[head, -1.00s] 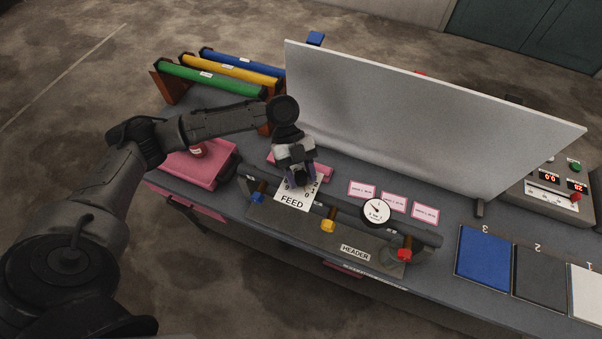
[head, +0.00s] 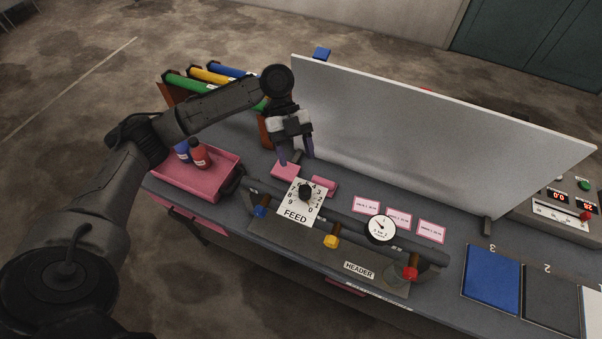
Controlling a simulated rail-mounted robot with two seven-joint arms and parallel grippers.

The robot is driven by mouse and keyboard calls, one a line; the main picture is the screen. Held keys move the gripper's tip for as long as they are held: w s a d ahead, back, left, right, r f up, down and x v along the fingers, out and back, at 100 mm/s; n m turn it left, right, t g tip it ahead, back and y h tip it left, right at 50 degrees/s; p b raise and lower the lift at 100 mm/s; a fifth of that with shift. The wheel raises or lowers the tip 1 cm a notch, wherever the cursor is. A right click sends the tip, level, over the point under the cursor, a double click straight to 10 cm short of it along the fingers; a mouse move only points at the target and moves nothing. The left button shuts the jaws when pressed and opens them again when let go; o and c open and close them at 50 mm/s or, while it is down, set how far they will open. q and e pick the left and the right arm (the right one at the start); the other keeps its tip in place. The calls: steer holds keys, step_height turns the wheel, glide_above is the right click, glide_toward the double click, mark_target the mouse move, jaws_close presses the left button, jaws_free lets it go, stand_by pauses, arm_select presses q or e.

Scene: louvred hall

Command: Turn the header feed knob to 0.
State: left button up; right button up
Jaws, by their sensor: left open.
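The feed knob (head: 305,192) is a small black knob on a white dial plate (head: 294,205) marked FEED, with numbers around it. The 0 is at the lower right of the plate. I cannot tell which number the knob points at. The plate sits at the left end of the header (head: 345,256), a grey pipe assembly on the bench. My left gripper (head: 297,160) is open and empty, pointing down, above and behind the knob and apart from it. My right gripper is not in view.
A round gauge (head: 381,229), yellow valve handle (head: 331,241) and red one (head: 409,272) are along the header. A white upright panel (head: 430,140) stands behind. A pink tray (head: 190,185) with bottles is at left. Blue and dark mats (head: 492,279) lie at right.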

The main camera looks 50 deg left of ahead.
arm_select(q)
steer(key=shift+v, duration=2.3)
steer(key=shift+f, duration=0.1)
